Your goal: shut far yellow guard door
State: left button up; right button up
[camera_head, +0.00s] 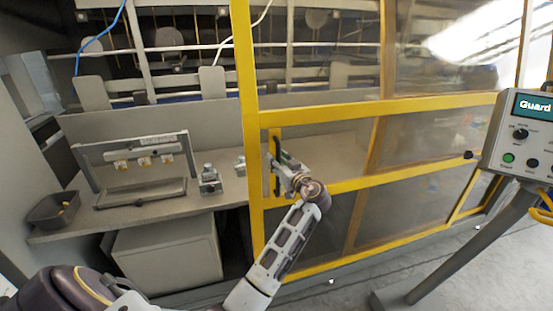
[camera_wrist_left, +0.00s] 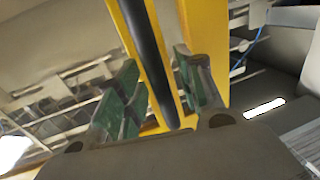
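The yellow guard door (camera_head: 255,190) is a yellow frame with clear panels, seen in the head view. Its left upright stands mid-view, and the bench bay to its left is uncovered. A black vertical bar handle (camera_head: 276,152) is on a yellow plate beside that upright. My left gripper (camera_head: 277,172) is at the handle. In the left wrist view, the black handle (camera_wrist_left: 148,50) runs between the green-padded fingers of my left gripper (camera_wrist_left: 160,95). The fingers are apart, with gaps visible beside the bar. My right gripper is out of view.
A grey bench (camera_head: 150,213) with a fixture frame (camera_head: 135,150) and a dark bin (camera_head: 53,210) lies left of the door. A control box (camera_head: 520,140) labelled "Guard" stands on a slanted post at right. Floor shows at lower right.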

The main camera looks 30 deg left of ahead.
pick_arm(q)
jog(key=shift+d, duration=0.1)
jog(key=shift+c, duration=0.2)
grip_shut()
